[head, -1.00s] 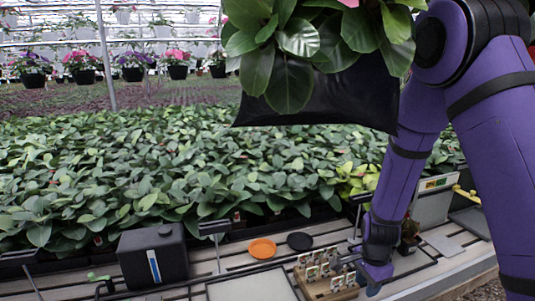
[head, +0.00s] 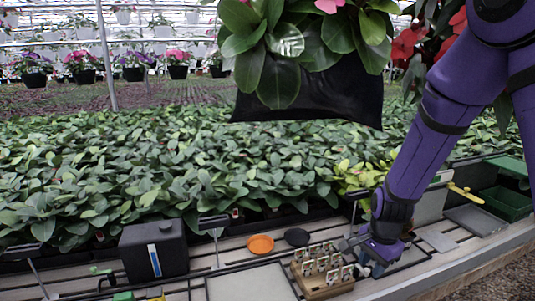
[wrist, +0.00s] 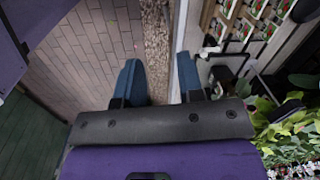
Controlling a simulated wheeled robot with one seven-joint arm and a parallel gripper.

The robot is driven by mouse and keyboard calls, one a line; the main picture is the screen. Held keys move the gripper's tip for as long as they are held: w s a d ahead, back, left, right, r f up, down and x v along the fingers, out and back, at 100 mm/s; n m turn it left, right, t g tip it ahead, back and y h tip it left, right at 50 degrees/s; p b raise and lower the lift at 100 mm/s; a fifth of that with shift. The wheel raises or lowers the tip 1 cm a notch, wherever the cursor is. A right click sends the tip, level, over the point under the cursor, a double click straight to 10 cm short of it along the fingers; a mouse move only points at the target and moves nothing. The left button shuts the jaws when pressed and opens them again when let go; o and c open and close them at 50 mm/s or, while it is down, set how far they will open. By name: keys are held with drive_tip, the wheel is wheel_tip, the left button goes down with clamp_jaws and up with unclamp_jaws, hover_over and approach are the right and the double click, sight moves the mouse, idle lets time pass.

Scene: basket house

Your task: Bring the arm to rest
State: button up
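The bench's edge and the brick floor lie beyond the fingers there.
An orange dish (head: 260,244), black dish (head: 298,237), black box (head: 154,252) and grey tray (head: 250,284) are on the bench. A green bin (head: 506,204) stands at right. A large black hanging pot (head: 310,102) is close to my upper arm.

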drive_tip(key=s+d+r+n+t, duration=0.1)
drive_tip(key=s+r+n, duration=0.25)
drive_tip(key=r, duration=0.55)
drive_tip(key=s+d+r+n+t, duration=0.1)
drive_tip(key=s+r+n, duration=0.25)
drive_tip(key=r, duration=0.65)
drive_tip(key=s+d+r+n+t, duration=0.1)
drive_tip(key=s+r+n, duration=0.1)
drive_tip(key=s+r, duration=0.3)
drive_tip(key=s+d+r+n+t, duration=0.1)
drive_tip(key=s+r+n, duration=0.2)
drive_tip(key=s, duration=0.6)
drive_tip(key=shift+s+d+r+h, duration=0.15)
drive_tip(key=shift+s+r+h, duration=0.2)
drive_tip(key=shift+r, duration=0.5)
